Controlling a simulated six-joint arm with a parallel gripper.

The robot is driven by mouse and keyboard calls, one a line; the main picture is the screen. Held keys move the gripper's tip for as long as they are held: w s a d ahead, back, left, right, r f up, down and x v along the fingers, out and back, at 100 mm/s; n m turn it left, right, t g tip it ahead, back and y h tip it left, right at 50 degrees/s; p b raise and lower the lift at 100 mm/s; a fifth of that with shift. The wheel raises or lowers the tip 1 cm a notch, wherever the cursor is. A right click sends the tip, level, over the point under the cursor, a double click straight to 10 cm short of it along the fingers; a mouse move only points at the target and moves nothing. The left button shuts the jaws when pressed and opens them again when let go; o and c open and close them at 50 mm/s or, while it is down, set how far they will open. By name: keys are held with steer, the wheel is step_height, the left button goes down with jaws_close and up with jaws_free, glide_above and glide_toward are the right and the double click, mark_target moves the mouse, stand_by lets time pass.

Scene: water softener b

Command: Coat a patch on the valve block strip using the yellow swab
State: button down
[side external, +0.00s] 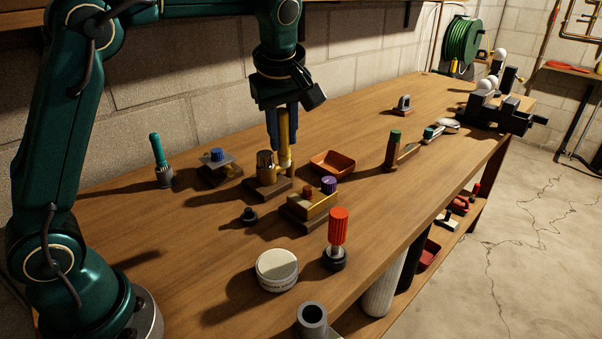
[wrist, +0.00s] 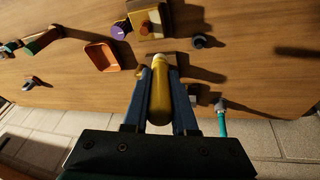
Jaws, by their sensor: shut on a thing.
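My gripper (side external: 283,138) is shut on the yellow swab (side external: 285,128), which hangs tip down between the blue fingers. In the wrist view the swab (wrist: 160,95) lies between both fingers, with a pale tip at the far end. The tip is close to a brass cup (side external: 265,165) on a dark wooden base; I cannot tell whether they touch. A brass block (side external: 312,203), apparently the valve block, sits on a wooden base nearer the side camera. It carries a purple knob (side external: 329,185) and a small red-brown part; it also shows in the wrist view (wrist: 147,20). No coated patch can be made out.
An orange tray (side external: 333,163) lies right of the swab. A teal-handled brush (side external: 159,158), a blue-knobbed fixture (side external: 217,162), a red-handled tool (side external: 338,230) and a round white tin (side external: 277,270) stand around. A green-topped tool (side external: 392,150) is farther right.

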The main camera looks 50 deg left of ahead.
mark_target(282, 166)
steer(key=shift+w+r+n, duration=0.1)
steer(key=shift+w+n, duration=0.1)
steer(key=shift+n, duration=0.7)
steer(key=shift+w+d+r+n+g+y, duration=0.2)
steer(key=shift+d+n+g+y, duration=0.15)
steer(key=shift+n, duration=0.25)
steer(key=shift+s+x, duration=0.15)
steer(key=shift+x, duration=1.35)
steer(key=shift+s+x, duration=0.15)
steer(key=shift+x, duration=1.35)
steer(key=shift+s+x, duration=0.2)
steer(key=shift+x, duration=1.3)
steer(key=shift+d+f+m, duration=0.15)
steer(key=shift+d+f, duration=0.2)
steer(key=shift+f, duration=0.25)
steer(key=shift+d+f+m, duration=0.15)
steer(key=shift+d+f, duration=0.15)
steer(key=shift+f, duration=0.35)
steer(key=shift+d, duration=0.4)
steer(key=w+v, duration=0.1)
steer(key=v, duration=0.9)
steer(key=shift+w+a+r, duration=0.25)
steer(key=shift+w+r, duration=0.1)
steer(key=shift+r, duration=0.3)
